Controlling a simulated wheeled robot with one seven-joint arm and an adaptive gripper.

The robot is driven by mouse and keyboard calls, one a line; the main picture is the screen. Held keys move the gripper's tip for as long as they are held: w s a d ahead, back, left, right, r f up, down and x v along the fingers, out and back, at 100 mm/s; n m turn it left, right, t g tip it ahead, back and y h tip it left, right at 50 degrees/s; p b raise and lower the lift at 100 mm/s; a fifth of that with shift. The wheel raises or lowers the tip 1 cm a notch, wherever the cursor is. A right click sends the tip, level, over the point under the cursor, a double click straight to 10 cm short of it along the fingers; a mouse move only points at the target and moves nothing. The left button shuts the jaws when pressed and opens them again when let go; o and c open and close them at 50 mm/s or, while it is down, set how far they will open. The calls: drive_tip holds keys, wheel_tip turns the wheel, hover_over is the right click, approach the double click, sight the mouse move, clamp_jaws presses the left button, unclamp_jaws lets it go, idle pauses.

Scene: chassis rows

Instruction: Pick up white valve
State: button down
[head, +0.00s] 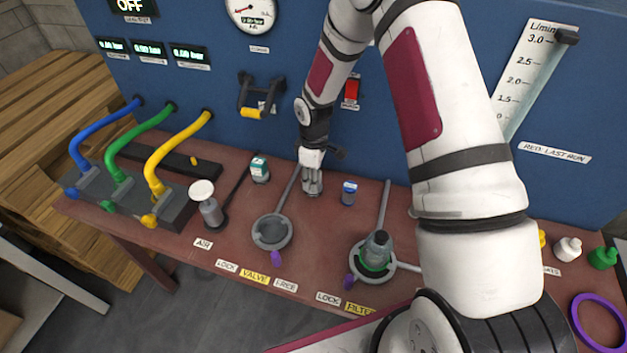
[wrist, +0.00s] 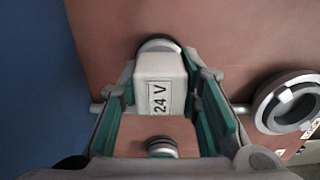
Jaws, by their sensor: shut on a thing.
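A white block labelled "24 V" (wrist: 160,95), the white valve, sits between my gripper's teal-padded fingers in the wrist view. A dark round part shows at its top end. A round silver cap (wrist: 162,147) shows in front of it; I cannot tell whether it belongs to the valve. My gripper (wrist: 163,118) is shut on the valve. In the head view my gripper (head: 312,190) points down at the back of the red-brown bench, and I cannot make out the valve there.
A grey ring holder (head: 272,232) lies front left of my gripper; its ring also shows in the wrist view (wrist: 262,108). A blue-capped vial (head: 349,193) stands close on the right, a green-and-white one (head: 260,169) on the left. The blue panel (head: 225,100) rises behind.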

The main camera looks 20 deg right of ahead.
drive_tip(key=shift+r, duration=0.1)
drive_tip(key=shift+w+r, duration=0.1)
drive_tip(key=shift+r, duration=0.45)
drive_tip(key=shift+r+b, duration=0.35)
drive_tip(key=shift+r, duration=0.6)
drive_tip(key=shift+s+r, duration=0.25)
drive_tip(key=shift+s, duration=0.55)
drive_tip(key=s+r, duration=0.1)
drive_tip(key=s, duration=1.3)
drive_tip(key=shift+s+d+r, duration=0.15)
drive_tip(key=shift+s, duration=0.15)
